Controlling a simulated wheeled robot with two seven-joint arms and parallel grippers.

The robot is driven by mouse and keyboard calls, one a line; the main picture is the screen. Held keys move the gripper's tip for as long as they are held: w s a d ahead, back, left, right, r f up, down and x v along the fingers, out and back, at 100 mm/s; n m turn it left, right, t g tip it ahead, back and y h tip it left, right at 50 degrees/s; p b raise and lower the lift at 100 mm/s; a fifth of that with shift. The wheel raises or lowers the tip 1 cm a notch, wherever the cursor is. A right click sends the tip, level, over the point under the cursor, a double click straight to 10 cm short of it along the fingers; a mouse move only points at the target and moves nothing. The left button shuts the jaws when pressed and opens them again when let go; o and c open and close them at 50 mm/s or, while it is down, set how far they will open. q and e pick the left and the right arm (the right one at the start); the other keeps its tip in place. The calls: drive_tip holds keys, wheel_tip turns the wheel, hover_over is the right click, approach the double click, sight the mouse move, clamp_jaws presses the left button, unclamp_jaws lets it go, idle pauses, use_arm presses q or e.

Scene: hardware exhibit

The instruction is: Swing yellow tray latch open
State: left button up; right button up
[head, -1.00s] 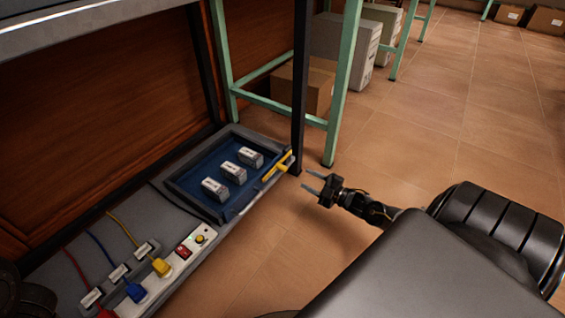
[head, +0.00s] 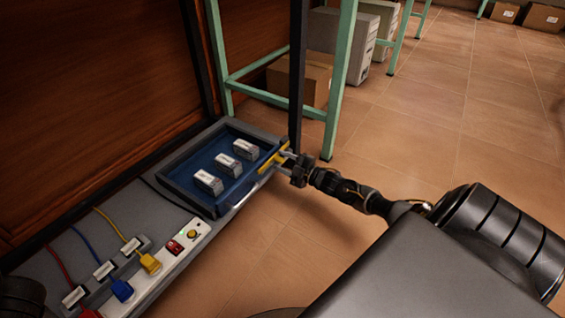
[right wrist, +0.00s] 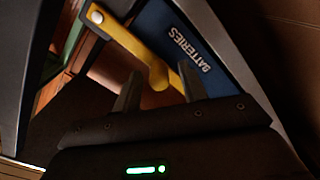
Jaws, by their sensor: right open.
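The yellow latch (head: 272,158) sits at the right front corner of a blue tray (head: 180,188) holding three pale boxes (head: 226,163). My right gripper (head: 284,162) is open at the latch. In the right wrist view, the yellow latch (right wrist: 130,42) runs from a round pivot at upper left to a hooked end between the two open fingers of my right gripper (right wrist: 160,92). I cannot tell whether a finger touches it. The blue tray (right wrist: 172,22) there bears the word BATTERIES. My left gripper is not in view.
A power strip (head: 172,262) with red, blue and yellow plugs lies left of the tray. A dark post (head: 297,75) stands close behind the latch, beside a green frame (head: 341,75). A cardboard box (head: 315,85) is behind.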

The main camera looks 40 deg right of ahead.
drive_tip(key=shift+w, duration=0.25)
clamp_jaws()
drive_tip(key=shift+r, duration=0.15)
